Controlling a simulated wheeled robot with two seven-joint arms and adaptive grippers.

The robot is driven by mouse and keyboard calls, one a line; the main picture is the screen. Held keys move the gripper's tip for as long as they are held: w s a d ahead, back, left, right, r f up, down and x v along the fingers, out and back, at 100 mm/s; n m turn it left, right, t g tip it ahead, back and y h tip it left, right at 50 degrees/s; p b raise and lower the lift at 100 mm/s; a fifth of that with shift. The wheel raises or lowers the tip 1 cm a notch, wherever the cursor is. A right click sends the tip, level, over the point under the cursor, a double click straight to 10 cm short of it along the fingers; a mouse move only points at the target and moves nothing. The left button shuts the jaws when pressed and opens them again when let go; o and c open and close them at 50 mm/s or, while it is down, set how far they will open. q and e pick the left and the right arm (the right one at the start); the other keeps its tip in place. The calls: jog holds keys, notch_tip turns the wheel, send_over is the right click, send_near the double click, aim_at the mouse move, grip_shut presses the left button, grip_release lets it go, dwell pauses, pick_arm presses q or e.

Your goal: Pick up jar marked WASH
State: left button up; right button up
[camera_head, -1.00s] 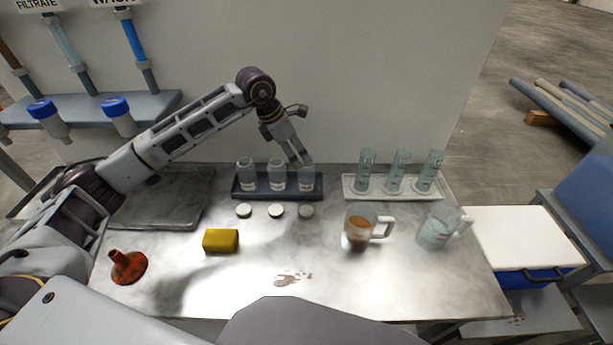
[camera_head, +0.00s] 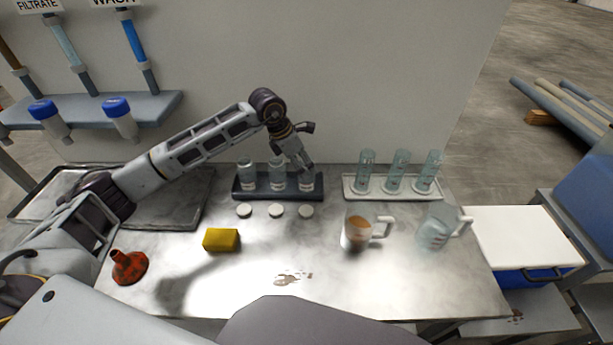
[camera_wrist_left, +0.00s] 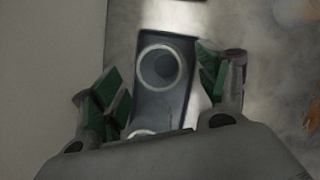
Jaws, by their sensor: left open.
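Three clear jars with pale labels stand upright in a dark tray (camera_head: 258,197) at the back of the bench: a left jar (camera_head: 247,174), a middle jar (camera_head: 277,175) and a right jar (camera_head: 307,182). The label words are too small to read. My left gripper (camera_head: 304,165) is open and empty, pointing down at the right jar and partly covering its top. In the left wrist view, a round jar mouth (camera_wrist_left: 160,68) lies between and beyond the open fingers. A second rim (camera_wrist_left: 142,132) is partly hidden by the gripper body. My right gripper is not in view.
Three loose lids (camera_head: 276,210) lie before the tray. A white rack (camera_head: 392,196) with glass cylinders stands to the right. The front middle is clear apart from a stain.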

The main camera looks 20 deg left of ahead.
aim_at(306, 170)
pick_arm(q)
jog(key=shift+x, duration=2.1)
jog(key=shift+s, duration=0.15)
jog(key=c, duration=1.1)
jog(key=shift+r, duration=0.1)
notch_tip(306, 170, up, 10)
